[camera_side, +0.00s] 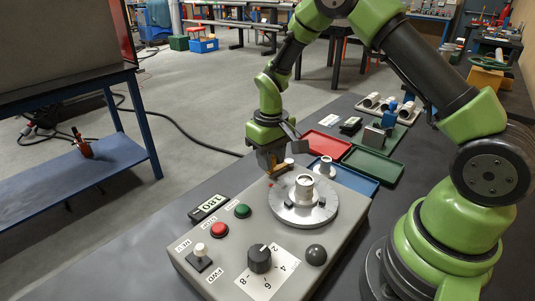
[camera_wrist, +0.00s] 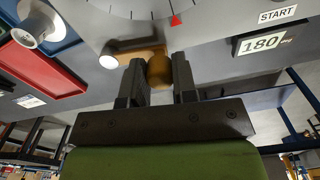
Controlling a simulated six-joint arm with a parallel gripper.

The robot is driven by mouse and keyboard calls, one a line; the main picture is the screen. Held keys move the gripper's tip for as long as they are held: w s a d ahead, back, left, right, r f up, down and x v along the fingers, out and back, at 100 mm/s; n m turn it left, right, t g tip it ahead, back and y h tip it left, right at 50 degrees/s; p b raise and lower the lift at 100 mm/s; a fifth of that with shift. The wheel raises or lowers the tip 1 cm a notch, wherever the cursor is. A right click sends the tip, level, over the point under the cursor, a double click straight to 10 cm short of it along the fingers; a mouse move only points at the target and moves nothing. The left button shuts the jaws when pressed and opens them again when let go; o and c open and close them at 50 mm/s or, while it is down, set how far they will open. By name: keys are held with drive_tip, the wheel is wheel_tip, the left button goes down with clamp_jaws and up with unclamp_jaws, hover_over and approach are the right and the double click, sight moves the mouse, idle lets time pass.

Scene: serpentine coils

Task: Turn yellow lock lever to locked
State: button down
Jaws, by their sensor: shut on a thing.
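The yellow lock lever (camera_side: 281,170) is at the far edge of the grey control panel, beside the round metal dial (camera_side: 303,201). In the wrist view the lever (camera_wrist: 135,53) runs from a white round cap (camera_wrist: 108,62) to a rounded amber end (camera_wrist: 160,69). That end sits between the two dark fingers of my gripper (camera_wrist: 160,80), which is shut on it. In the side view my gripper (camera_side: 271,164) comes down over the lever and partly hides it. No locked or unlocked marking is readable.
The panel also carries a red button (camera_side: 219,229), a green button (camera_side: 242,211), a black knob (camera_side: 260,259), a toggle switch (camera_side: 200,251) and a 180 display (camera_side: 209,206). Red (camera_side: 322,145), green (camera_side: 373,165) and blue (camera_side: 349,180) trays lie behind. A red triangle (camera_wrist: 176,21) marks the dial edge.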

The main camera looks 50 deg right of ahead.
sight(274, 158)
drive_tip(key=shift+s+n, duration=0.45)
drive_tip(key=shift+n, duration=0.45)
drive_tip(key=c, duration=0.9)
unclamp_jaws()
drive_tip(key=shift+r, duration=0.15)
wheel_tip(274, 158, up, 9)
drive_tip(key=shift+r, duration=0.4)
